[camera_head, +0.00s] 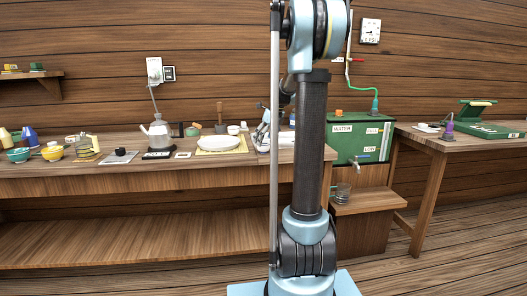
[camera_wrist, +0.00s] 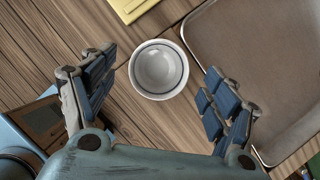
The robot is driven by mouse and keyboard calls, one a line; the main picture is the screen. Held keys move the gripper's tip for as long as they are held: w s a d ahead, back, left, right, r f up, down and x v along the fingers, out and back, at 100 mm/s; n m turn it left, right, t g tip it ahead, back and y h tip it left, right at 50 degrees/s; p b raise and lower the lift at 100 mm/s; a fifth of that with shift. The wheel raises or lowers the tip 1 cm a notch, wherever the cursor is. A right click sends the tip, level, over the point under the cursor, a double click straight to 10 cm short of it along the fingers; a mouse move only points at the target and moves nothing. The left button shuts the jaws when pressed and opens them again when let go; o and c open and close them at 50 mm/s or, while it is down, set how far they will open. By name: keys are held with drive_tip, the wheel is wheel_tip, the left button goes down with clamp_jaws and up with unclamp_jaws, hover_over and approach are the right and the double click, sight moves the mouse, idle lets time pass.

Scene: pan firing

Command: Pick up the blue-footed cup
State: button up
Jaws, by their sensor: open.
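A small white round cup (camera_wrist: 158,69) with a dark line around its rim shows in the wrist view, seen from above on the wooden table. Its foot is hidden under it, so the foot's colour does not show. My gripper (camera_wrist: 162,92) is open, with one blue-padded finger to the left of the cup and one to the lower right. The fingers are apart from the cup and nothing is between them. In the head view my arm hides part of the table, and I cannot single out this cup there.
A grey-brown tray (camera_wrist: 268,50) lies right of the cup, close to the right finger. A yellow pad (camera_wrist: 132,6) lies beyond it. A boxy device (camera_wrist: 42,122) is at lower left. In the head view, a white plate (camera_head: 219,143), a kettle (camera_head: 158,132) and a green water tank (camera_head: 352,137) stand along the wall.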

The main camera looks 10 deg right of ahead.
drive_tip(key=shift+x, duration=1.65)
drive_tip(key=c, duration=1.2)
drive_tip(key=shift+r, duration=0.1)
